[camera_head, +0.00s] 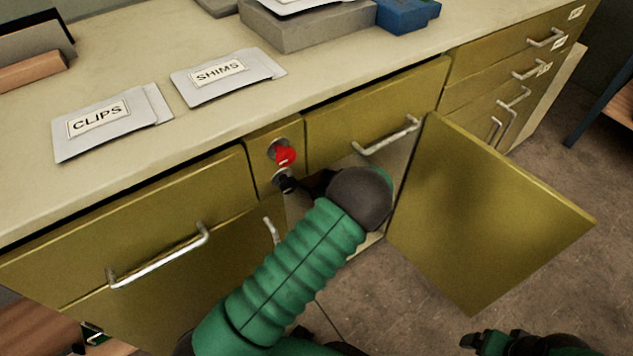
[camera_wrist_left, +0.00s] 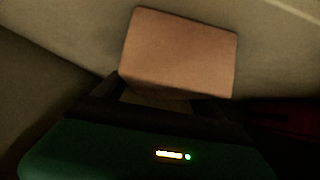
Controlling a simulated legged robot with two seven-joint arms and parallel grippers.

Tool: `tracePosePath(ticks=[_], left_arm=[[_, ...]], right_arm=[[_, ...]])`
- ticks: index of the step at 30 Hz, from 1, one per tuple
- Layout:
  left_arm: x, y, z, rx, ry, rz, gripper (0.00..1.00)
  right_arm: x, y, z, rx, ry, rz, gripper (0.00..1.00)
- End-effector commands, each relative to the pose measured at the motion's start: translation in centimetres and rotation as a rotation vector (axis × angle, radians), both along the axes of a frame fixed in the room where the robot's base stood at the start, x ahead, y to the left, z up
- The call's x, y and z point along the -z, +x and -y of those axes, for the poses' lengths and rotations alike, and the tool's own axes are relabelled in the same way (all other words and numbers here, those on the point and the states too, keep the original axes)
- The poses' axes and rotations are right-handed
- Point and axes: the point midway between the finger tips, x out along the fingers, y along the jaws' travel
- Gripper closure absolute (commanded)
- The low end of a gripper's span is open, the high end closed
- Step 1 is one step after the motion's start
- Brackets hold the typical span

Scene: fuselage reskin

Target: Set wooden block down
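A wooden block (camera_wrist_left: 180,50), pinkish brown and flat-faced, shows in the left wrist view, slightly tilted, right at the fingers of my left gripper (camera_wrist_left: 172,98). The dark fingers meet the block's lower edge on both sides, and the gripper appears shut on it. In the head view my left arm reaches into the open cabinet, and my wrist hides the block and fingertips. Whether the block touches a surface inside is not clear. Part of my right gripper (camera_head: 485,342) shows at the bottom right of the head view, away from the cabinet; its fingers are unclear.
The yellow cabinet door (camera_head: 485,215) stands open to the right of my arm. A red key or knob (camera_head: 284,154) sticks out above my wrist. Drawer handles (camera_head: 160,256) project at the front. Clips (camera_head: 105,122) and shims (camera_head: 225,75) bags lie on the countertop.

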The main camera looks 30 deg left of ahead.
Motion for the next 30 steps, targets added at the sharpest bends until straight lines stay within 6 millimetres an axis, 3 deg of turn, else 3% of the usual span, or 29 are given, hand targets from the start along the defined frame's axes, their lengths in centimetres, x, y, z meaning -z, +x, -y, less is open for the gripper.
tracePosePath(ticks=[11, 22, 30], left_arm=[[-0.5, -0.1, 0.3, 0.001, 0.0, 0.001, 0.15], [-5.8, -2.7, 6.7, 0.002, -0.001, 0.0, 0.15], [-7.0, -3.8, 9.2, 0.001, 0.0, -0.001, 0.15]], right_arm=[[-0.3, 0.0, 0.0, 0.0, 0.0, -0.001, 0.15], [-5.0, 0.0, 0.0, 0.0, 0.0, 0.0, 0.15], [-5.9, 0.0, 0.0, 0.0, 0.0, 0.0, 0.15]])
